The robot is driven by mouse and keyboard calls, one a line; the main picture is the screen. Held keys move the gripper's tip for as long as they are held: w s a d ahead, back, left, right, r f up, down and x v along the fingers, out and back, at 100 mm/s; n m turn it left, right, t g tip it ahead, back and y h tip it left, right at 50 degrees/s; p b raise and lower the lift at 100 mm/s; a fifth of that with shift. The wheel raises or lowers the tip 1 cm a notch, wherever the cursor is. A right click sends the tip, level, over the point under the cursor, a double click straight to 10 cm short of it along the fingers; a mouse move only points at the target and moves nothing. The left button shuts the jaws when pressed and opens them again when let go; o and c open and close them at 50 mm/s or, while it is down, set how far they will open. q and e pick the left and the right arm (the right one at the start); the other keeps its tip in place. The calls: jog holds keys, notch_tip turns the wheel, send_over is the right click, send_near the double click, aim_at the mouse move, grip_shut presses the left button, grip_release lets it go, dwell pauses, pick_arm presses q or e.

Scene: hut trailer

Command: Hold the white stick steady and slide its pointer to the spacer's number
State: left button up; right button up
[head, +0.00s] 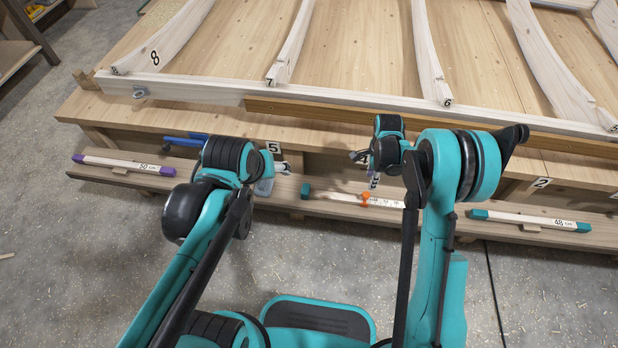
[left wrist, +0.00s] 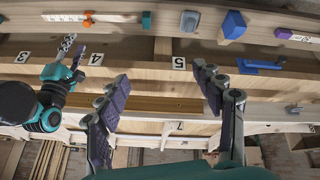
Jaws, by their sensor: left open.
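The white stick (head: 390,203) with scale marks lies on the low front plank, partly hidden by my right arm. Its orange pointer (head: 365,199) sits near the visible middle, and a teal block (head: 305,191) is at its left. In the left wrist view the stick (left wrist: 115,17) and orange pointer (left wrist: 88,18) show at upper left. A spacer marked 50 cm with purple ends (head: 125,163) lies left; one marked 48 cm with teal ends (head: 530,220) lies right. My left gripper (left wrist: 160,74) is open and empty. My right gripper (head: 366,168) is open above the stick, apart from it.
A blue clamp (left wrist: 260,66) and a blue block (left wrist: 233,25) are near the left part of the plank (left wrist: 165,25). The wooden bench (head: 350,130) rises behind, with numbered tags and curved ribs. The plank is clear between stick and 48 cm spacer.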

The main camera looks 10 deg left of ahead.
pick_arm(q)
jog(key=w+d+f+n+g, duration=0.2)
jog(key=w+f+n, duration=0.15)
jog(key=w, duration=0.45)
jog(key=n+g, duration=0.4)
jog(key=n, duration=0.7)
send_over(306, 189)
notch_tip(306, 189, down, 26)
jog(key=shift+w+f, duration=0.15)
jog(key=shift+f, duration=0.1)
jog(key=shift+n, duration=0.25)
notch_tip(306, 189, down, 8)
jog(key=shift+f, duration=0.2)
